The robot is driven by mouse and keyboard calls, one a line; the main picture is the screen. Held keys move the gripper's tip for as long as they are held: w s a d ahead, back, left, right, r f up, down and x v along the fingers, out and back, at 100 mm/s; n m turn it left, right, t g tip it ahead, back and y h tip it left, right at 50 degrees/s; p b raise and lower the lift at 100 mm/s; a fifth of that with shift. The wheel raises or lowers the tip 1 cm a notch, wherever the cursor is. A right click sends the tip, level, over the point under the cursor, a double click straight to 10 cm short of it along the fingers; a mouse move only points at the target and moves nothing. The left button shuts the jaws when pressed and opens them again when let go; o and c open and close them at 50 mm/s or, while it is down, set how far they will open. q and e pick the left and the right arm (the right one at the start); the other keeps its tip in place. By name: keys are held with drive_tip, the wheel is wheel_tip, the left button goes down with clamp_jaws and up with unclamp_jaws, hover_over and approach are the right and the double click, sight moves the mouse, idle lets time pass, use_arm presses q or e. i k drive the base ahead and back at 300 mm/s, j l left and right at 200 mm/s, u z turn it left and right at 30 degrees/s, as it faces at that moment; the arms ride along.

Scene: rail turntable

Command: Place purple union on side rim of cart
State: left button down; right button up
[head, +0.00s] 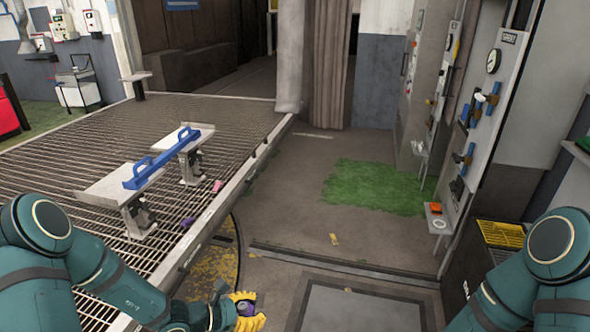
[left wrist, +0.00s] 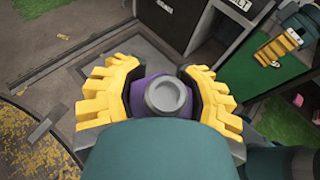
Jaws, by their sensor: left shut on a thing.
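My left gripper (head: 245,309) is shut on the purple union (head: 247,308). In the left wrist view, the union (left wrist: 148,92) sits between the yellow fingers (left wrist: 165,98), with its round grey end facing the camera. The cart (head: 65,140) has a slatted top, and its side rim (head: 224,200) runs from front to back. The gripper is to the right of the rim's near end, apart from it in the picture. In the left wrist view, a yellow toothed part (left wrist: 282,47) beside a teal arm section may be my right gripper; its jaws are unclear.
A blue-handled fixture (head: 150,171) stands on the cart. A pink piece (head: 217,186) and another purple piece (head: 187,223) lie on the slats near the rim. A panel with tools (head: 480,110) stands at right. The floor right of the cart is mostly open.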

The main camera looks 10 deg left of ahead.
sight(205, 204)
drive_tip(key=i+j+u, duration=0.2)
drive_tip(key=i+u, duration=0.15)
drive_tip(key=i, duration=0.15)
drive_tip(key=i+u, duration=0.35)
drive_tip(key=i, duration=2)
drive_tip(key=i+j+z, duration=0.15)
drive_tip(key=i, duration=0.45)
drive_tip(key=i+z, duration=0.2)
drive_tip(key=i, duration=0.3)
